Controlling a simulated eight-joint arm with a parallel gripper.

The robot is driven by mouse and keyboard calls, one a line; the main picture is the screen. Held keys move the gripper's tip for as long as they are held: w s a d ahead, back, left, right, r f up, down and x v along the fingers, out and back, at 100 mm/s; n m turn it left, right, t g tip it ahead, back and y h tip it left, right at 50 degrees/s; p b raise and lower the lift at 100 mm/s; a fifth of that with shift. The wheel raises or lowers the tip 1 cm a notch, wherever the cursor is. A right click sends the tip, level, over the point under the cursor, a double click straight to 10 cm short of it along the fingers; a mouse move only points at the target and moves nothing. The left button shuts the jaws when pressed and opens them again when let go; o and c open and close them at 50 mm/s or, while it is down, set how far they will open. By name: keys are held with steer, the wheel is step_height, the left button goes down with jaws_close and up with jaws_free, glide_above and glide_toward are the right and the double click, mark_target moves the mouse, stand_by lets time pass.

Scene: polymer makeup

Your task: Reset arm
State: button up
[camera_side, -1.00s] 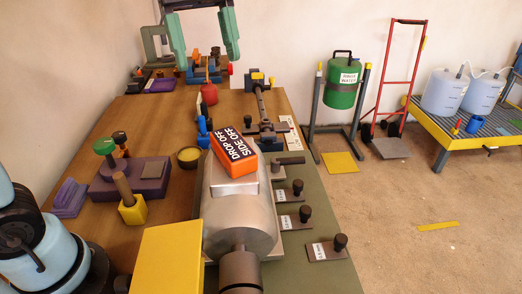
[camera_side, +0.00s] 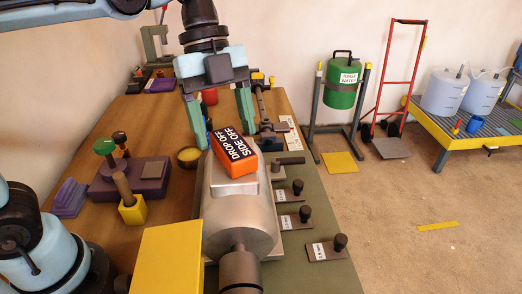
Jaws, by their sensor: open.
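My gripper (camera_side: 226,126) hangs down from the top of the picture over the bench, its two green fingers spread apart with nothing seen between them. The fingertips appear just behind and above the orange and black block (camera_side: 234,153) marked "DROP OFF SIDE OFF". Whether they touch it cannot be told. The block rests tilted on a pale flat plate on top of a large silver cylinder (camera_side: 238,222). My fingers and wrist hide part of the bench's far end.
A yellow box (camera_side: 168,258) stands at the front of the bench. Several black-knobbed plates line the right edge.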

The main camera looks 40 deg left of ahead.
mark_target(230, 139)
step_height(230, 139, up, 4)
steer(key=shift+f, duration=0.25)
steer(key=s+d+r, duration=0.7)
steer(key=s, duration=0.3)
steer(key=d+f+m, duration=0.2)
steer(key=f, duration=0.1)
steer(key=d+f+m+g+y, duration=0.1)
steer(key=d+f, duration=0.1)
steer(key=f, duration=0.2)
steer(key=s+d+f+m, duration=0.1)
steer(key=d+f+m, duration=0.1)
steer(key=f, duration=0.1)
steer(key=shift+f+m+g, duration=0.3)
steer(key=shift+g, duration=0.1)
steer(key=shift+f, duration=0.9)
